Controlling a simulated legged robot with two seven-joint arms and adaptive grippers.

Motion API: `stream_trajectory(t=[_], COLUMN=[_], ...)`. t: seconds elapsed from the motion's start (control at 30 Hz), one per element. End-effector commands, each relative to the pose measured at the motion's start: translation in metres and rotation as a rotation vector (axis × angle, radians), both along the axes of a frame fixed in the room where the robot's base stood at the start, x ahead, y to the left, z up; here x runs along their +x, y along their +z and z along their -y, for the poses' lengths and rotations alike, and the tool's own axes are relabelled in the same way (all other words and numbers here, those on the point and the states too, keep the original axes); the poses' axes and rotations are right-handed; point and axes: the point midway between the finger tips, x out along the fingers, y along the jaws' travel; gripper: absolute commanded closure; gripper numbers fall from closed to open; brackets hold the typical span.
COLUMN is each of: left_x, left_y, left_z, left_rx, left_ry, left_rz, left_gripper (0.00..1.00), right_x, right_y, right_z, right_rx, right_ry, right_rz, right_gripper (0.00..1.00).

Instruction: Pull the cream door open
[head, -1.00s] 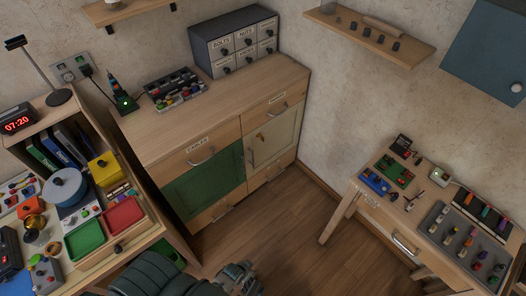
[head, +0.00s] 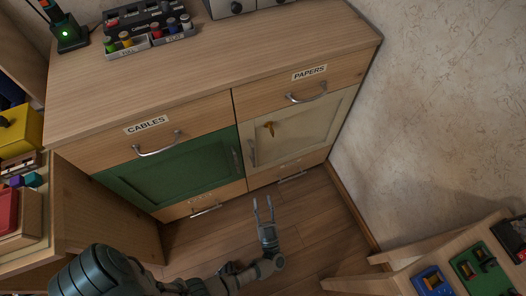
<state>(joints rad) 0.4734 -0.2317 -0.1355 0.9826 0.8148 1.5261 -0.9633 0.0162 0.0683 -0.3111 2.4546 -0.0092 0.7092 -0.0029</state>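The cream door (head: 302,130) is closed on the right half of the wooden cabinet, below the drawer labelled PAPERS. It has an upright metal handle (head: 252,153) near its left edge and a brass key (head: 269,128) at its upper left. My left gripper (head: 263,204) is open and empty, its two thin fingers apart and pointing toward the cabinet. It appears in front of the cabinet, below the door's handle in the picture and apart from it. My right gripper does not show.
A green door (head: 175,171) sits left of the cream door, under the drawer labelled CABLES (head: 150,132). A wooden side table (head: 375,285) stands at the lower right. Shelving with a yellow box (head: 20,130) is at the left. Wooden floor (head: 305,215) is clear before the cream door.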

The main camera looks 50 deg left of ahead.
Motion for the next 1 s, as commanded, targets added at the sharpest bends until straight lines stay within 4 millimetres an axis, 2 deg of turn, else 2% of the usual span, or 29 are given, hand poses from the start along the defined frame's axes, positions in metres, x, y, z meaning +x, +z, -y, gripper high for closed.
stream_trajectory(t=[0.03,0.6,0.8,1.0], left_x=[0.005,0.070,0.083,0.086], left_y=[0.007,0.053,0.062,0.066], left_z=[-0.006,-0.104,-0.123,-0.128], left_rx=[0.004,0.004,0.003,0.001], left_ry=[-0.001,-0.005,-0.005,-0.006], left_rz=[0.007,0.003,0.002,0.002], left_gripper=[0.63,0.63,0.63,0.63], right_x=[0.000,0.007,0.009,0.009], right_y=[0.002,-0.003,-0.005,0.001], right_z=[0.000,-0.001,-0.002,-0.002], right_rx=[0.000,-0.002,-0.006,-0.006], right_ry=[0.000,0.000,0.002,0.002], right_rz=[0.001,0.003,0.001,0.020], right_gripper=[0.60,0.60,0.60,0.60])
